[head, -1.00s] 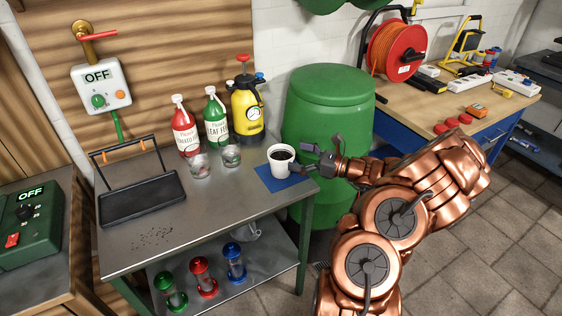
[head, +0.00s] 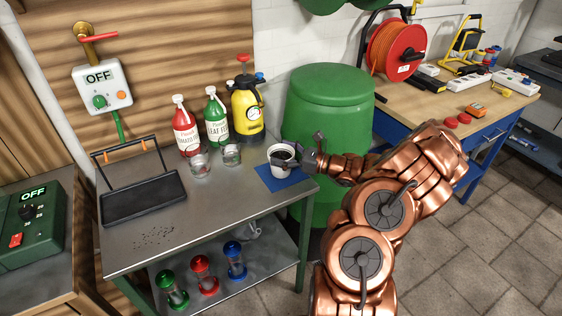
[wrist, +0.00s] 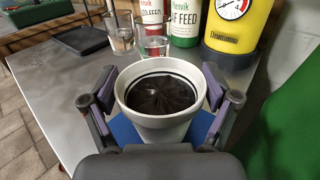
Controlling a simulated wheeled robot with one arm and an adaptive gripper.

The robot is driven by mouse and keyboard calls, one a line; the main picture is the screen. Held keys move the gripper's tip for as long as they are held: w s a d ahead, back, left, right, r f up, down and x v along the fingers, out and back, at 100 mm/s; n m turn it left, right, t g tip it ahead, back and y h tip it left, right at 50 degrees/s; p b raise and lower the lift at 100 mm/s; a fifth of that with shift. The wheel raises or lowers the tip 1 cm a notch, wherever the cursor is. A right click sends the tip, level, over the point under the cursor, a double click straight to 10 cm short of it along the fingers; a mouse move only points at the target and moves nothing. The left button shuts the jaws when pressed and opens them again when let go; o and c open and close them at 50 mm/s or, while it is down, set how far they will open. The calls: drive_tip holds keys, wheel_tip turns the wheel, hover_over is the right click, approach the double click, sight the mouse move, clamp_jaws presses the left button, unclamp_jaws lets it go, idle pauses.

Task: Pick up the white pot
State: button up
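The white pot (head: 279,171), filled with dark soil, stands upright on a blue mat (head: 264,178) near the right end of the grey metal table. In the wrist view the white pot (wrist: 160,124) sits between the two fingers of my gripper (wrist: 160,90). The pads are on its left and right sides, with a small gap visible at the left; at the right I cannot tell if the pad touches. In the head view my gripper (head: 297,151) reaches in from the right, and one finger partly covers the pot. The gripper is open around the pot.
Two clear glasses (head: 199,165), a red bottle (head: 186,131), a green bottle (head: 216,122) and a yellow sprayer (head: 246,112) stand behind the pot. A green barrel (head: 328,110) is close behind my gripper. A black tray (head: 142,199) lies at left; the table between is clear.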

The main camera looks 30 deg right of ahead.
drive_tip(key=c, duration=0.6)
drive_tip(key=shift+r, duration=0.15)
